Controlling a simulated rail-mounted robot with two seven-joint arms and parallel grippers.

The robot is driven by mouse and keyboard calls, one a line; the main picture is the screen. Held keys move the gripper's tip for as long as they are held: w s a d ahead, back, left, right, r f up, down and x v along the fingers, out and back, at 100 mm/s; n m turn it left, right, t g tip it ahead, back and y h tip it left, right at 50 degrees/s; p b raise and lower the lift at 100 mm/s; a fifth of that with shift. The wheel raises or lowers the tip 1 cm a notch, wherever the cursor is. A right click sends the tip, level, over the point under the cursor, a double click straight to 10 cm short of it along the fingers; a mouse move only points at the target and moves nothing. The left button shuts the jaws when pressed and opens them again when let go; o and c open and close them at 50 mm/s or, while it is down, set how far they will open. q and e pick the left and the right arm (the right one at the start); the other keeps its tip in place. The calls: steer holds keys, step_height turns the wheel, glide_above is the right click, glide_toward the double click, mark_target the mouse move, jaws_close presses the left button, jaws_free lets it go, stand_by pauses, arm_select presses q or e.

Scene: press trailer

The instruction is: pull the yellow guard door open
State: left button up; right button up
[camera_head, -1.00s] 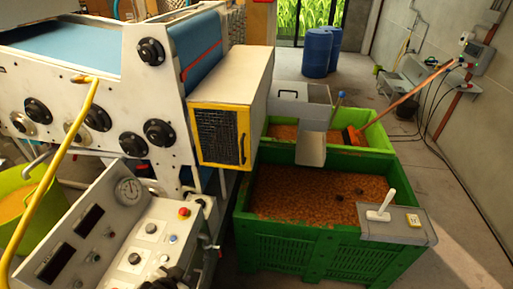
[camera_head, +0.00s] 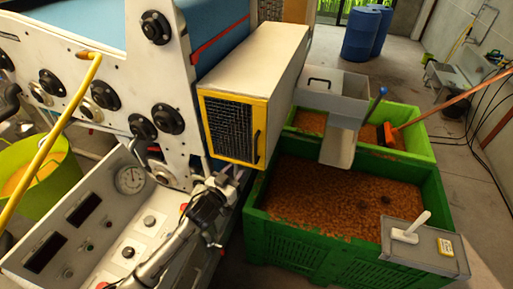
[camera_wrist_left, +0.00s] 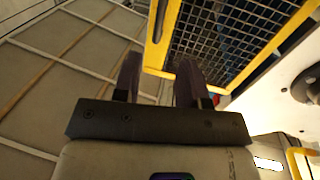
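The yellow guard door (camera_head: 230,128), a yellow frame around dark wire mesh, sits closed on the end of the pale box housing (camera_head: 265,65). Its dark upright handle (camera_head: 256,145) is on the right side of the frame. My left gripper (camera_head: 232,176) is just below the door's lower edge, apart from the handle. In the left wrist view, the two dark fingers (camera_wrist_left: 159,80) stand apart with nothing gripped between them. The door's yellow frame (camera_wrist_left: 157,50) and mesh (camera_wrist_left: 222,30) lie beyond the fingertips. My right gripper is not in view.
The control panel (camera_head: 95,225) with gauge and knobs is under my left arm. A green crate (camera_head: 310,250) of orange-brown material stands right of the door, with a grey chute (camera_head: 338,148) over it. A yellow rail (camera_head: 50,140) runs at the left.

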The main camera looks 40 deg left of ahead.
arm_select(q)
steer(key=p, duration=0.2)
glide_above(255, 161)
steer(key=s, duration=0.1)
steer(key=shift+w+a, duration=0.2)
steer(key=shift+w, duration=0.6)
steer(key=shift+c, duration=0.5)
jaws_close()
